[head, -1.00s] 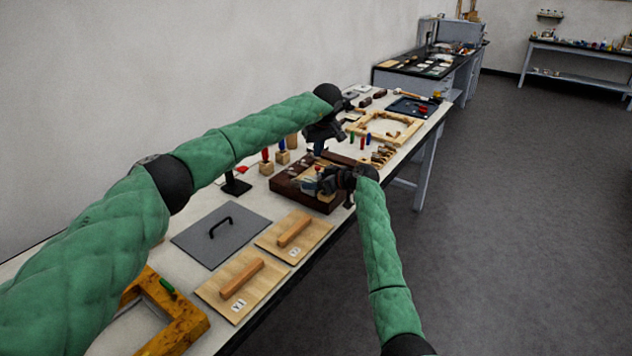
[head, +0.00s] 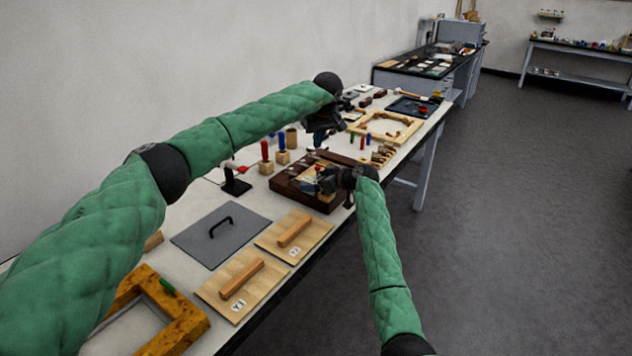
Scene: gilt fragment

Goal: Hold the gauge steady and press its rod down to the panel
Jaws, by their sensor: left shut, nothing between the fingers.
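A dark brown wooden frame (head: 285,189) lies on the bench with a lighter panel (head: 311,189) inside it. My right gripper (head: 322,181) is over the panel, at a small object that is probably the gauge. Its fingers hide most of that object, and I cannot tell whether they are closed on it. A small red spot shows beside the fingers. My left gripper (head: 318,140) is shut and empty, above and behind the frame, higher than the right one. The gauge's rod cannot be made out.
Red and blue handled tools stand in wooden blocks (head: 266,168) left of the frame, near a black stand (head: 236,185). A grey plate with a handle (head: 221,233) and two wooden boards (head: 243,285) lie nearer. A light wooden frame (head: 385,127) lies farther back.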

